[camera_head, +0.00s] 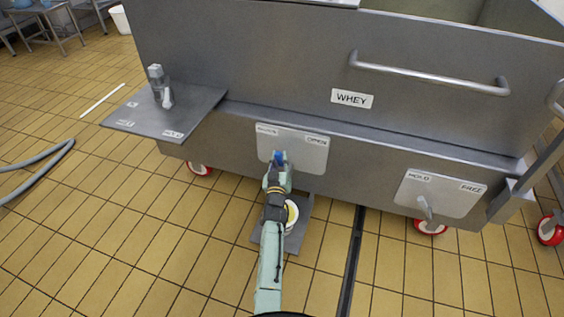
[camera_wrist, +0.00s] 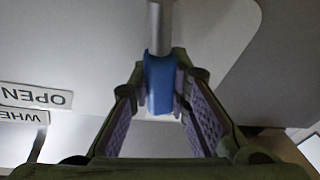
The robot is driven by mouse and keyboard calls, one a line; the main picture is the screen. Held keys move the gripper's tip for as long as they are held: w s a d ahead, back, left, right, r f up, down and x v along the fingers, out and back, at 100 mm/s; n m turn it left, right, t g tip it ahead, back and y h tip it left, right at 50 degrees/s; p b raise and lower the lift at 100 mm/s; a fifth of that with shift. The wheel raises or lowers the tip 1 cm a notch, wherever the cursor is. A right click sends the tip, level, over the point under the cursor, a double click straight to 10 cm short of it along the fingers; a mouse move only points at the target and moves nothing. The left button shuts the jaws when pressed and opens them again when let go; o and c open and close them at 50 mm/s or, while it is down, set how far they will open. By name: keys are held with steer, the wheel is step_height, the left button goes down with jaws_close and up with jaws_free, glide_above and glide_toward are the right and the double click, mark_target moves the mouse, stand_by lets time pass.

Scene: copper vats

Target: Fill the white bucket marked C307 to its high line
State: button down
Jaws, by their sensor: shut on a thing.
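My gripper (camera_head: 278,166) is at the valve plate (camera_head: 306,148) low on the steel vat marked WHEY (camera_head: 240,60). In the wrist view my gripper (camera_wrist: 162,88) is shut on the blue grip of the valve lever (camera_wrist: 160,82). The grey shaft of the lever runs up from the grip. A white bucket (camera_head: 292,230) stands on a grey floor plate below, partly hidden by my arm. Yellow shows inside its rim. Its mark and high line cannot be seen.
A second lever (camera_head: 425,208) hangs on a plate labelled HOLD and FREE. A side shelf (camera_head: 180,115) holds a small grey and white device (camera_head: 160,88). A hose (camera_head: 35,165) lies on the left floor. A dark drain (camera_head: 352,262) crosses the tiles. The vat has red wheels.

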steer(key=shift+s+d+m, duration=0.1)
steer(key=shift+d+m, duration=0.15)
steer(key=shift+m, duration=0.15)
steer(key=c, duration=1.5)
jaws_free()
steer(key=shift+a, duration=0.1)
steer(key=shift+r, duration=0.1)
